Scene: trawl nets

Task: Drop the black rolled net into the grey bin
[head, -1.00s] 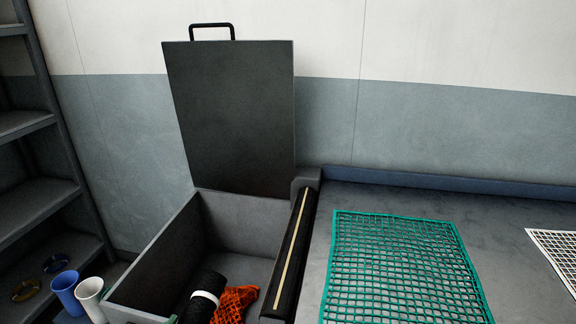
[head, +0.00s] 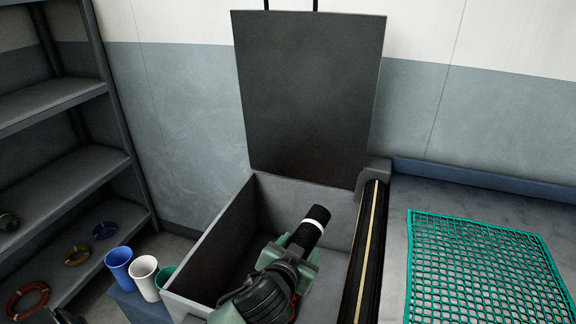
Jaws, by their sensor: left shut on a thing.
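The black rolled net (head: 304,235) with a white band near its far end shows over the grey bin (head: 213,248). My left gripper (head: 292,258), green and black, is shut on the near part of the roll. The roll points up and to the right in the picture, toward the back of the bin. I cannot tell whether it touches the bin floor. My gripper and arm hide the near part of the bin and the lower end of the roll. My right gripper is not in view.
The bin's dark lid (head: 312,95) stands open at the back. A dark bar with a pale strip (head: 364,262) runs along the bin's right side. A green net (head: 485,270) lies on the bench at right. Blue (head: 119,263) and white (head: 144,276) cups stand at left, near shelves (head: 75,176).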

